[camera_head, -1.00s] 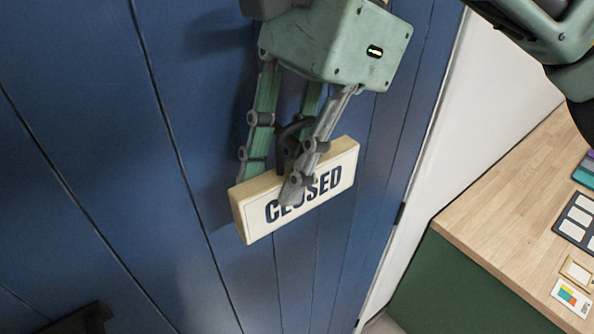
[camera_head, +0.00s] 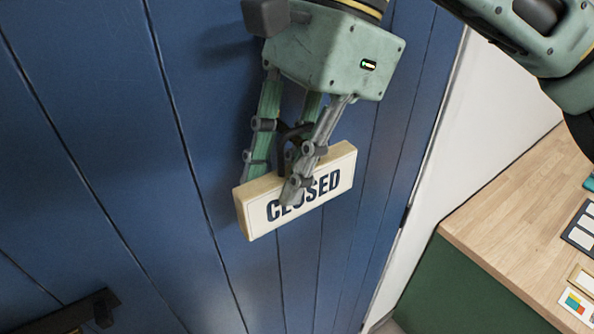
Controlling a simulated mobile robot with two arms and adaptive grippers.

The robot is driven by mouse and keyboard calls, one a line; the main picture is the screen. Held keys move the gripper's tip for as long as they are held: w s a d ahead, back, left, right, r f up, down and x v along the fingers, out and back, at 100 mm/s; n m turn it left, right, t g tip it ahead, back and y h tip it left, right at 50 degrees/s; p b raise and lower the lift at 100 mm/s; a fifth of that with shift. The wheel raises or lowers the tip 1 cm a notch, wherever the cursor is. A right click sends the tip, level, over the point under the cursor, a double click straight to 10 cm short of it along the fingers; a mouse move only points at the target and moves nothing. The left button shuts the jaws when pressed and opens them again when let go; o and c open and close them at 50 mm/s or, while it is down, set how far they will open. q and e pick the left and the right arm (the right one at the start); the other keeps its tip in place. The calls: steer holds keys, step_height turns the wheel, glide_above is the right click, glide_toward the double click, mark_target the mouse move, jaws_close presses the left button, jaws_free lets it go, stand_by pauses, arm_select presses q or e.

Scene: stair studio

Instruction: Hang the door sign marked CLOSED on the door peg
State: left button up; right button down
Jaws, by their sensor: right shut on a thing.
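The CLOSED sign (camera_head: 325,190) is a thick cream block with dark letters, tilted with its right end higher. My right gripper (camera_head: 272,182) is shut on the sign's top edge, with a finger in front covering part of the lettering. A dark curved piece shows between the fingers above the sign; I cannot tell whether it is the peg or part of the sign or gripper. The sign is in front of the blue plank door (camera_head: 110,150); I cannot tell if they touch. My left gripper is not in view.
A black bracket-like fitting (camera_head: 75,312) is on the door at the lower left. At the right is a wooden counter (camera_head: 490,240) with a green side, holding cards and a dark framed panel (camera_head: 583,232). A white wall (camera_head: 470,130) stands between door and counter.

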steer(key=shift+w+a+f, duration=0.1)
steer(key=shift+w+f, duration=0.05)
steer(key=shift+w, duration=0.1)
steer(key=c, duration=2)
jaws_free()
steer(key=shift+o, duration=1)
steer(key=shift+w+a, duration=0.2)
steer(key=shift+w, duration=0.05)
steer(key=shift+o, duration=1.3)
steer(key=shift+w+a+f, duration=0.15)
steer(key=shift+w+a, duration=0.15)
steer(key=shift+w, duration=0.1)
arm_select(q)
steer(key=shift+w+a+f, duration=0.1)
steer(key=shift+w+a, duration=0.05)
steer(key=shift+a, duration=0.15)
arm_select(e)
steer(key=shift+s, duration=0.15)
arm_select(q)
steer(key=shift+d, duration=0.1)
arm_select(e)
steer(key=shift+d, duration=0.1)
